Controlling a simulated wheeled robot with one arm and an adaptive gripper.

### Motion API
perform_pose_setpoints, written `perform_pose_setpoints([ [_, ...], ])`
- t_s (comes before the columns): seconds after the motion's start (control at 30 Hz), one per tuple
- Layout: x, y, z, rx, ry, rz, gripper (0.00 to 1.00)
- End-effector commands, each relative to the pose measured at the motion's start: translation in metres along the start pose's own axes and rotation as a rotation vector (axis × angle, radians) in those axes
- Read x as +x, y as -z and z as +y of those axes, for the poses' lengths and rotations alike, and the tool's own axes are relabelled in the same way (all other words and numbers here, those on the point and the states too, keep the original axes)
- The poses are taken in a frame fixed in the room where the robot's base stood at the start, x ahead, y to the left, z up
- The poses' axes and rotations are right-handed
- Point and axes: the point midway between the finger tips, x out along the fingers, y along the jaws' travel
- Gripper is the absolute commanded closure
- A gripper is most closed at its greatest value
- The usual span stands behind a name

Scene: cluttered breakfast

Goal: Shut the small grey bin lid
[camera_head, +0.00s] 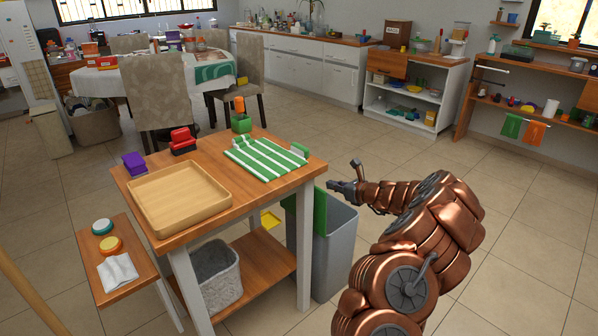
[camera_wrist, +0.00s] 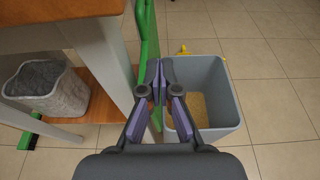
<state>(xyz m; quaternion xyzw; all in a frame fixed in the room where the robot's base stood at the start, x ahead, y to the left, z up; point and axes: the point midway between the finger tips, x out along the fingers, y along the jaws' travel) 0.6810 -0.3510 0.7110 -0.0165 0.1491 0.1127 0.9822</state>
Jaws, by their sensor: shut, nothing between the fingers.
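The small grey bin (camera_head: 337,255) stands on the floor at the right end of the wooden table. Its green lid (camera_head: 320,212) is open and stands upright on the table side of the bin. In the wrist view the lid (camera_wrist: 148,45) shows edge-on to the left of the open bin (camera_wrist: 219,100), whose tan inside bottom is visible. My gripper (camera_head: 332,185) is shut and empty, at the upper part of the lid. In the wrist view its fingertips (camera_wrist: 158,66) are together beside the lid; I cannot tell whether they touch it.
The wooden table (camera_head: 232,215) carries a tray (camera_head: 155,226) and a green-striped cloth (camera_head: 240,148). A grey basket (camera_head: 237,287) sits on its lower shelf. The table leg (camera_head: 305,250) is close beside the bin. The tiled floor right of the bin is clear apart from my arm.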

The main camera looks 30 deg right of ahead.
Motion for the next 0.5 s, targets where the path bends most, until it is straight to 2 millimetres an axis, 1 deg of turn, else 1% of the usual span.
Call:
perform_pose_setpoints([
  [0.23,0.000,0.000,-0.004,0.000,0.002,0.001,1.00],
  [0.37,-0.001,-0.002,-0.015,-0.004,0.003,0.000,1.00],
  [0.5,0.001,0.003,-0.028,-0.002,0.002,0.004,1.00],
])
